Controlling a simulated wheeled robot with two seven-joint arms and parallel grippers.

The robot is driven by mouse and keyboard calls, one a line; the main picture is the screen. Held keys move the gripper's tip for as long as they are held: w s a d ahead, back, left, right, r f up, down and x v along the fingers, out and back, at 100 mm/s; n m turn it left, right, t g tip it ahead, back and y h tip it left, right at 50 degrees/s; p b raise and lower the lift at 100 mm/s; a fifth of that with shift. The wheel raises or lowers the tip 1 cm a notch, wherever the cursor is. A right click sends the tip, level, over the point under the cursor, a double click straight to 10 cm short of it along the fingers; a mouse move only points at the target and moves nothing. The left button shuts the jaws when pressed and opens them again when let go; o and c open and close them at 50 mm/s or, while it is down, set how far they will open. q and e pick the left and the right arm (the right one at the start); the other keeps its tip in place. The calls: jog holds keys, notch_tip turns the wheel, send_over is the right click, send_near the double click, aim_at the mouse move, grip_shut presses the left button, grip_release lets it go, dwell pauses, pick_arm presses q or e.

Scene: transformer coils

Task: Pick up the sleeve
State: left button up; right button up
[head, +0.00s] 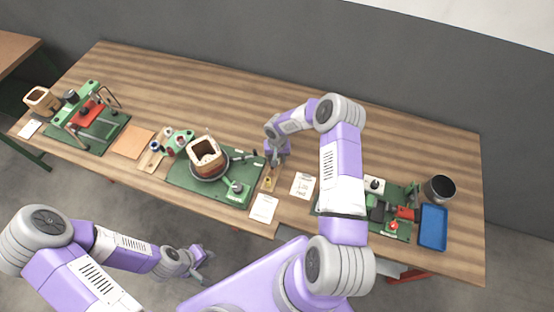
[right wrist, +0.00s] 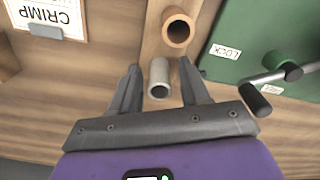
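A short grey tube, which looks like the sleeve (right wrist: 160,78), shows in the right wrist view on the wooden surface. My right gripper (right wrist: 159,66) is open, with one finger on each side of the tube. A gap shows between the tube and each finger. A copper-brown tube (right wrist: 177,28) stands just beyond it on a light wooden strip. In the head view my right gripper (head: 278,155) is low over the table beside the middle green board; the grey tube cannot be made out there. My left gripper (head: 205,267) is open and empty, off the table's front edge.
The green board (right wrist: 240,60) with a crank handle (right wrist: 265,78) is close right of my right gripper. A CRIMP card (right wrist: 50,14) lies left. In the head view, a wound coil (head: 206,160), a blue tray (head: 433,227) and a dark pot (head: 440,188) stand on the table.

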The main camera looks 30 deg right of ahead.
grip_shut()
notch_tip(320, 180, up, 10)
jog(key=shift+b, duration=0.4)
